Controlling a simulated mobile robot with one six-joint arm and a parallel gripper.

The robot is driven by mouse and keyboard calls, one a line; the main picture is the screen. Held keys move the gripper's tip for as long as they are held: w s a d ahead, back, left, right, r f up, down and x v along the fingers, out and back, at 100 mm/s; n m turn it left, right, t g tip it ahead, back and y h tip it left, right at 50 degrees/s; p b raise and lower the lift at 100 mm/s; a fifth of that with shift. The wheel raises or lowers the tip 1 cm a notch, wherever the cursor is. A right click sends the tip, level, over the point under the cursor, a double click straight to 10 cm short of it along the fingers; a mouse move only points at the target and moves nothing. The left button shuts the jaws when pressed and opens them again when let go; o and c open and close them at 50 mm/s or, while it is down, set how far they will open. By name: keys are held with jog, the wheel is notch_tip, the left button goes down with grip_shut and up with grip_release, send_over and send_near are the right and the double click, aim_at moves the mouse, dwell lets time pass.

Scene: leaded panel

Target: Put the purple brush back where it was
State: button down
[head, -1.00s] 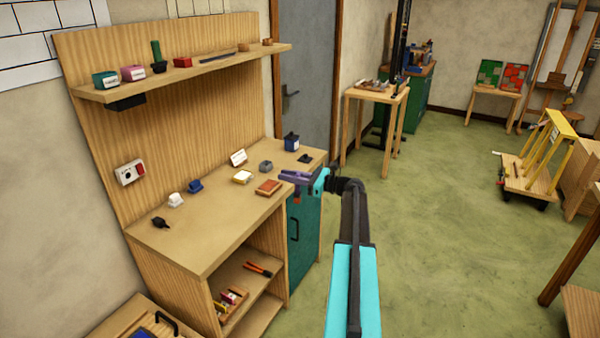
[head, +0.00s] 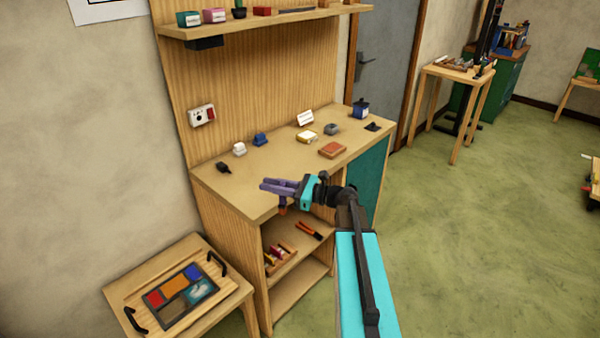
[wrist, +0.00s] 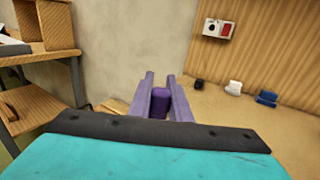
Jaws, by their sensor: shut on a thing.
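My gripper (head: 267,188) has purple fingers and is over the front edge of the workbench (head: 243,192). In the wrist view, its fingers (wrist: 161,84) are closed on a purple piece, the purple brush (wrist: 160,104). The brush is held upright or nearly so. Most of it is hidden by the fingers in the head view, where a small brownish part shows just below them. I cannot make out its bristles.
The bench top holds a black item (head: 223,167), a white one (head: 239,149), a blue one (head: 260,139), a reddish-brown block (head: 332,150) and a blue pot (head: 361,110). Above is a shelf (head: 260,19). A low table with a panel tray (head: 182,297) stands front left.

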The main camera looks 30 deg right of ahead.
jog(key=s+a+f+n+g+y+b, duration=0.1)
jog(key=s+a+f, duration=0.1)
jog(key=a, duration=0.6)
jog(key=s+a+f+n+g+y+b, duration=0.1)
jog(key=s+a+f+b, duration=0.1)
jog(key=a, duration=0.6)
jog(key=shift+s+a, duration=0.4)
jog(key=shift+s, duration=0.35)
jog(key=shift+g, duration=0.3)
